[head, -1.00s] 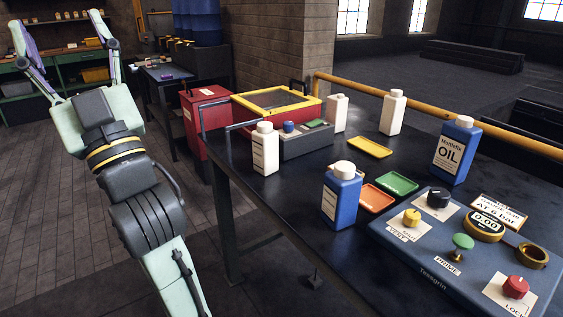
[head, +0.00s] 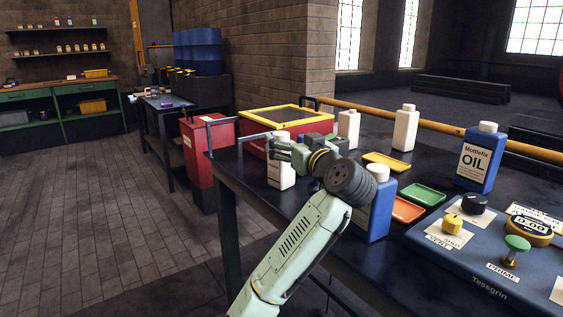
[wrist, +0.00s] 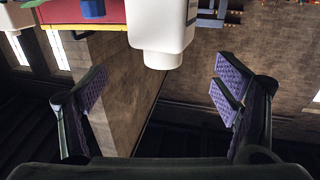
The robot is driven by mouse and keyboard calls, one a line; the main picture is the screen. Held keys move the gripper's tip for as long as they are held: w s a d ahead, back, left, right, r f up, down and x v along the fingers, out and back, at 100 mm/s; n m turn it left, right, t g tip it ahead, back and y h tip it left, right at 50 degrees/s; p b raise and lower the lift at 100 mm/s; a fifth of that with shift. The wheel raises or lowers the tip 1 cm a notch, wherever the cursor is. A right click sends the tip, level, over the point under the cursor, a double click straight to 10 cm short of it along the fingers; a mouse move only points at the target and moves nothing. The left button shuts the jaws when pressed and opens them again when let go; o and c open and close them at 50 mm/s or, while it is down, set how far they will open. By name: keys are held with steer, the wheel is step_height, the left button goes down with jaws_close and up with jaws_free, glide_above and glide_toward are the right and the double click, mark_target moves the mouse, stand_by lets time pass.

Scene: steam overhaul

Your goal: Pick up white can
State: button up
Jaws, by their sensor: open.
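Three white cans with white caps stand upright on the dark workbench. The nearest white can (head: 281,172) is at the left end of the bench, partly hidden by my gripper (head: 278,149). The second white can (head: 348,131) and the third white can (head: 405,129) stand further back. In the wrist view, which is upside down, a white can (wrist: 160,28) shows large at the top, cap downward in the picture. My gripper (wrist: 163,88) is open and empty, its purple-padded fingers spread wide. The can lies ahead of the fingers, not clasped.
A blue can (head: 378,208) stands partly behind my wrist. A blue oil can (head: 480,158), orange (head: 406,210), green (head: 422,195) and yellow (head: 386,161) trays and a blue control panel (head: 470,265) occupy the bench (head: 325,235). A red, yellow-rimmed box (head: 283,120) stands behind.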

mark_target(285, 138)
steer(key=p+x, duration=0.1)
steer(key=x, duration=0.4)
steer(key=shift+w+a+f+p, duration=0.15)
steer(key=shift+w+a+p, duration=0.1)
steer(key=shift+a+p, duration=0.15)
steer(key=shift+c, duration=0.3)
steer(key=shift+d, duration=0.1)
jaws_close()
stand_by(0.4)
